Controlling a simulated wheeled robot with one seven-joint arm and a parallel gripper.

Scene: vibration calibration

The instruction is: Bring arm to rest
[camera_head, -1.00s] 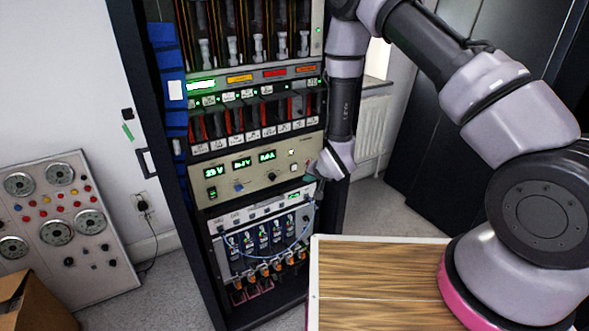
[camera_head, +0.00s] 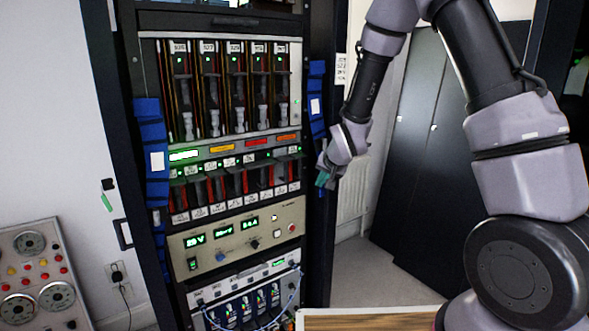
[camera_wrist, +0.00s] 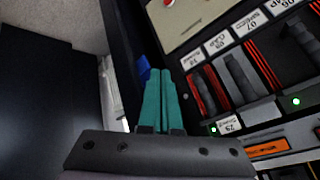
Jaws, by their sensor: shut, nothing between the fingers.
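My gripper (camera_head: 324,178) shows in the head view at the right edge of the equipment rack, in front of its right post, with my arm coming down to it from the upper right. In the wrist view its two teal fingers (camera_wrist: 162,102) lie together, with nothing between them. The rack (camera_head: 225,150) holds a row of tall modules, a row of labelled red and dark modules (camera_wrist: 245,75), and a beige power supply panel (camera_head: 237,241) with lit green displays. Whether the fingers touch the rack post I cannot tell.
A panel with dials (camera_head: 35,278) stands at the lower left. A wooden-topped surface (camera_head: 365,321) lies at the bottom, in front of my arm. Dark cabinets (camera_head: 410,150) stand at the back right. Some floor (camera_head: 365,275) is clear between the rack and the cabinets.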

